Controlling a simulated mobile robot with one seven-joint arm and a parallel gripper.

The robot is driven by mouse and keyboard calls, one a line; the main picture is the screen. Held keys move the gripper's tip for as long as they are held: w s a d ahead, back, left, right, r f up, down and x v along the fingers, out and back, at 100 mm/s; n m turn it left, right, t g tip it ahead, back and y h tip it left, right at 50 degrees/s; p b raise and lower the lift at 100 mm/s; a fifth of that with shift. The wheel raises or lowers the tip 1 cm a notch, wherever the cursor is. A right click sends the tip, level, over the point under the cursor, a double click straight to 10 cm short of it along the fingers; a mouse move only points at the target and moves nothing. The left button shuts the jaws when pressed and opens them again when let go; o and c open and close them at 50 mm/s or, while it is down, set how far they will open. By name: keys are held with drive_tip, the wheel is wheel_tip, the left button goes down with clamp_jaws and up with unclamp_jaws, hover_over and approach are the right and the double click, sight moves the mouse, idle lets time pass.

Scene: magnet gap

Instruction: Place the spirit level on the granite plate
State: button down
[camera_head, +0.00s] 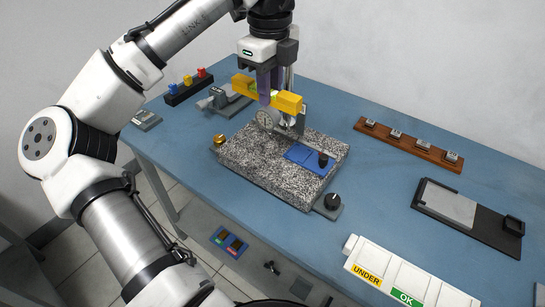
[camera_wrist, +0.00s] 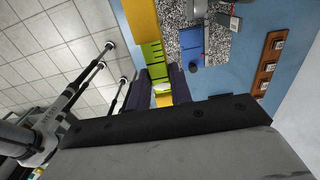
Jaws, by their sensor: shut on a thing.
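The yellow spirit level (camera_head: 288,102) is held in my gripper (camera_head: 266,94), above the back left part of the granite plate. In the wrist view the level (camera_wrist: 142,22) extends upward from between the dark fingers of my gripper (camera_wrist: 164,88), and a green part of it shows. The speckled granite plate (camera_head: 247,160) lies on the blue table, with a blue pad (camera_head: 308,158) and a small dark knob-like piece on it. The level looks roughly horizontal and clear of the plate. A dial gauge (camera_head: 266,119) on a stand is close below and behind it, and whether they touch cannot be told.
A brass knob (camera_head: 219,139) sits at the plate's left corner and a black knob (camera_head: 332,201) at its front right. A wooden rack (camera_head: 408,144) of small blocks, a dark tray (camera_head: 468,216) and a white UNDER/OK box (camera_head: 405,278) stand to the right. Blue table between is clear.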

sight(270, 168)
wheel_tip(270, 168, down, 19)
drive_tip(key=shift+r+p, duration=0.1)
drive_tip(key=shift+p, duration=0.7)
drive_tip(key=shift+f, duration=0.25)
drive_tip(key=c, duration=1.3)
unclamp_jaws()
drive_tip(key=shift+o, duration=0.2)
drive_tip(key=shift+r, duration=0.15)
wheel_tip(270, 168, up, 12)
drive_tip(key=b, duration=0.2)
